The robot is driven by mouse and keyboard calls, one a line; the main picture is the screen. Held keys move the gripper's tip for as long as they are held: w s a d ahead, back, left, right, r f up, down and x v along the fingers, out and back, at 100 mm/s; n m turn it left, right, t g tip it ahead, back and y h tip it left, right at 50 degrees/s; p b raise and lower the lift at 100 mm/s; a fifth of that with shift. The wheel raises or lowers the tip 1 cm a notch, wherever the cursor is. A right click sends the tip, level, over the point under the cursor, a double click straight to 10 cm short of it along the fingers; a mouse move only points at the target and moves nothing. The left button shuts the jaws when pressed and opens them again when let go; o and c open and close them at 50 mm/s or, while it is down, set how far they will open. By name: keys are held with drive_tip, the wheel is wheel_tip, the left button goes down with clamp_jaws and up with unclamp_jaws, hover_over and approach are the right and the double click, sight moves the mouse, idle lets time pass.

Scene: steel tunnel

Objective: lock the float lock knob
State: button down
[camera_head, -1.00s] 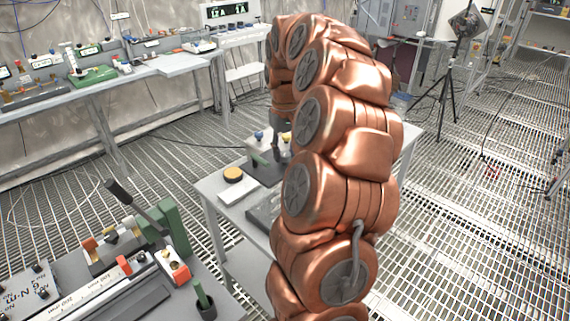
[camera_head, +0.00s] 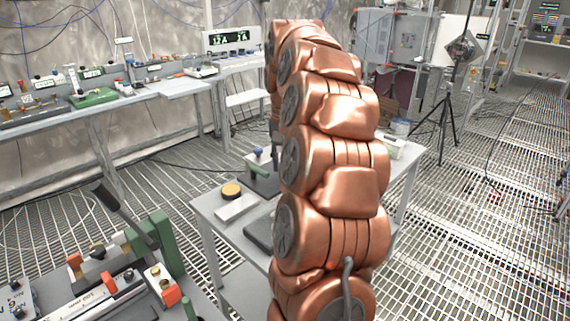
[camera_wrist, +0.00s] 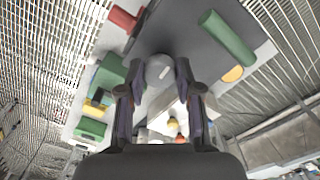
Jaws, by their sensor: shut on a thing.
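In the wrist view a grey round knob (camera_wrist: 160,70) with a small pale mark on its top sits between the two dark fingers of my gripper (camera_wrist: 157,75). The fingers are closed on its sides, with a dark grey plate (camera_wrist: 185,32) under it. In the head view my copper-coloured arm hides the knob and most of my gripper. I cannot tell from here how far the knob is turned.
A green cylinder (camera_wrist: 228,38), a yellow disc (camera_wrist: 232,74), a red block (camera_wrist: 124,18) and green blocks (camera_wrist: 108,74) surround the knob. In the head view, a grey table (camera_head: 212,210) carries a yellow-topped block (camera_head: 231,190). Another bench with a black lever (camera_head: 120,210) stands front left.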

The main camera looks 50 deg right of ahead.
drive_tip(key=c, duration=0.8)
unclamp_jaws()
drive_tip(key=shift+o, duration=0.2)
wheel_tip(320, 180, up, 5)
drive_tip(key=shift+r, duration=0.1)
drive_tip(key=shift+s+d+r, duration=0.1)
drive_tip(key=shift+s+r, duration=0.05)
drive_tip(key=shift+r, duration=0.85)
drive_tip(key=shift+r, duration=0.1)
